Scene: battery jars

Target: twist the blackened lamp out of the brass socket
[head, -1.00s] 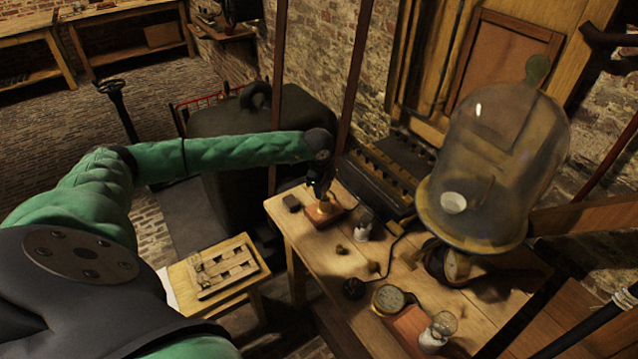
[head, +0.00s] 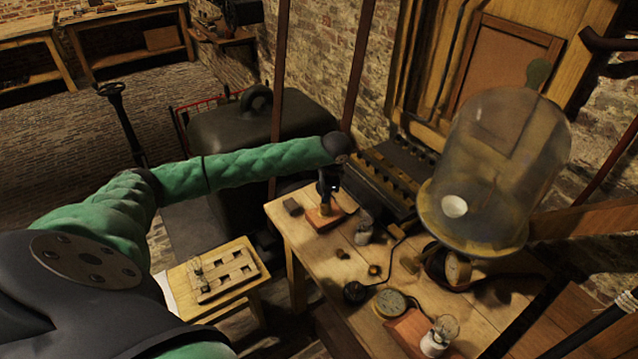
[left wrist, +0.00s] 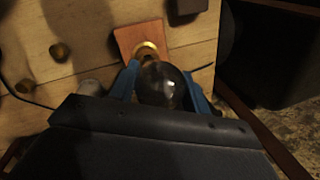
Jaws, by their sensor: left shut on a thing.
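My left gripper (head: 326,197) is over the far left part of the wooden bench, pointing down at the lamp's base block (head: 318,220). In the left wrist view, its blue fingers (left wrist: 164,88) are shut on the sides of a round, dark glass lamp (left wrist: 160,86). The brass socket (left wrist: 149,50) shows as a ring just beyond the lamp, on a reddish wooden block (left wrist: 138,36). The lamp overlaps the socket, so I cannot tell whether its base still sits inside. In the head view the gripper hides most of the lamp. My right gripper is out of view.
A slotted wooden rack (head: 240,281) with small glass lamps stands on a low stool at left. A dark block (head: 292,207) and a small jar (head: 364,231) flank the socket block.

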